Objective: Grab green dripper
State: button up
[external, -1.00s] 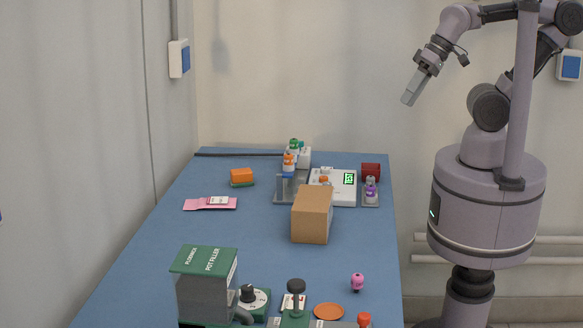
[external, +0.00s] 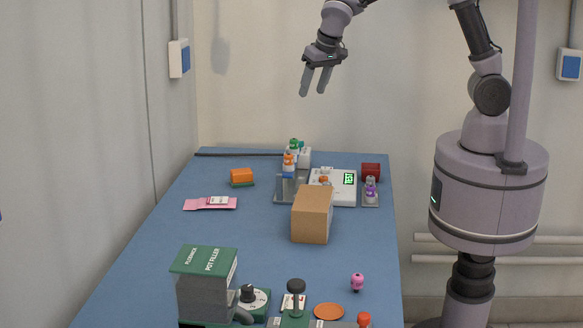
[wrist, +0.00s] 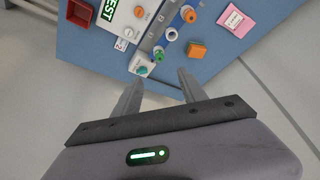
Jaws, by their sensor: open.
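The green dripper (external: 294,146) is a small bottle with a green top. It stands upright at the back of the blue table, beside a white block. My gripper (external: 312,92) is open and empty, in the air above the back end of the table and well above the dripper. In the wrist view my gripper (wrist: 160,80) has its fingers apart with nothing between them.
An orange-capped bottle (external: 288,170) stands in a grey rack just in front of the dripper. A white device with a green display (external: 340,190), a cardboard box (external: 312,216), a red container (external: 371,172) and an orange-green block (external: 242,177) are nearby. The table's left middle is mostly clear.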

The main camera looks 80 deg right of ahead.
jog(key=b, duration=0.4)
send_over(295, 140)
jog(key=s+a, duration=0.1)
jog(key=a, duration=0.1)
notch_tip(295, 140, down, 12)
jog(key=x, duration=0.2)
jog(key=b+x, duration=0.1)
jog(key=x, duration=0.2)
jog(key=shift+s+d+f+b, duration=0.3)
jog(key=shift+d+b, duration=0.1)
jog(key=shift+d, duration=0.05)
jog(key=shift+w+d+f, duration=0.1)
jog(key=shift+w+f, duration=0.05)
jog(key=shift+f, duration=0.1)
jog(key=shift+r, duration=0.2)
jog(key=shift+c, duration=0.4)
grip_shut()
